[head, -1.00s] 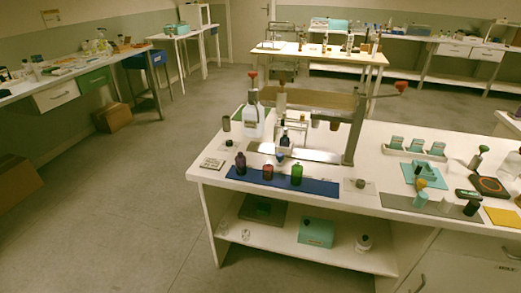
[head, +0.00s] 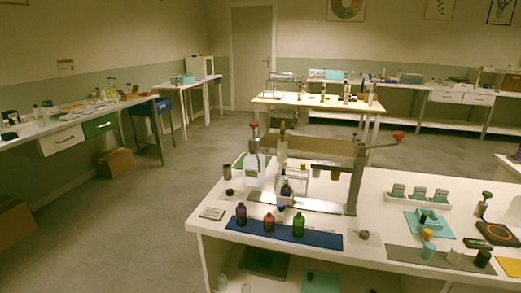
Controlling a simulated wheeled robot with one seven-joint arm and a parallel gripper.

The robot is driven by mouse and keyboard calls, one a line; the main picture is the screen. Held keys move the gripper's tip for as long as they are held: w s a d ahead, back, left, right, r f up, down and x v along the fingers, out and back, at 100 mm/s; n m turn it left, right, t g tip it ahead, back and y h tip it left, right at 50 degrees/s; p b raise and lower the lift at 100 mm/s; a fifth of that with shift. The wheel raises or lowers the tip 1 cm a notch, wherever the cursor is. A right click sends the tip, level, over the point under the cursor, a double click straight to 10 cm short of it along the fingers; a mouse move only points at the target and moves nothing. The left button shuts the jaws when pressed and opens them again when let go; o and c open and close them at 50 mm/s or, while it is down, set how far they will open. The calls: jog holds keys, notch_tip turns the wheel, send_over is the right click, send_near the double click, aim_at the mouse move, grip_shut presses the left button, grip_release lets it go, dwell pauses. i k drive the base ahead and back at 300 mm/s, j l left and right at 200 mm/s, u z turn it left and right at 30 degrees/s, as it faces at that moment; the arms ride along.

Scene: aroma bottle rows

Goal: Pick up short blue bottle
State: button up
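A small dark blue bottle (head: 286,189) stands upright on the near table, under a bench-top rig with a wooden beam (head: 310,144). In front of the rig, a blue mat (head: 325,240) bears a dark purple bottle (head: 241,214), a red bottle (head: 269,222) and a green bottle (head: 299,225) in a row. I cannot tell the bottles' exact heights at this size. My gripper is not in view.
A grey mat (head: 405,255) with small items and a white tray (head: 415,202) are to the right. The floor (head: 120,235) left of the table is clear.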

aim_at(285, 190)
jog(key=i+j, duration=0.2)
jog(key=j, duration=0.2)
jog(key=i+j, duration=0.15)
jog(key=j, duration=0.2)
jog(key=i+j+z, duration=0.1)
jog(key=j, duration=0.3)
jog(key=i+j, duration=0.25)
jog(key=j, duration=0.15)
jog(key=i+j, duration=0.2)
jog(key=j, duration=0.2)
jog(key=i+j, duration=0.15)
jog(key=j, duration=0.2)
jog(key=i+j, duration=0.15)
jog(key=j, duration=0.2)
jog(key=i+j+z, duration=0.1)
jog(key=j, duration=0.25)
jog(key=i+j, duration=0.4)
jog(key=j, duration=0.3)
jog(key=i+j+z, duration=0.1)
jog(key=j, duration=0.25)
jog(key=i+j, duration=0.35)
jog(key=j, duration=0.35)
jog(key=i+j+z, duration=0.1)
jog(key=i+j, duration=0.15)
jog(key=i+l, duration=0.1)
jog(key=l, duration=0.3)
jog(key=i+l, duration=0.1)
jog(key=l, duration=0.7)
jog(key=i, duration=0.05)
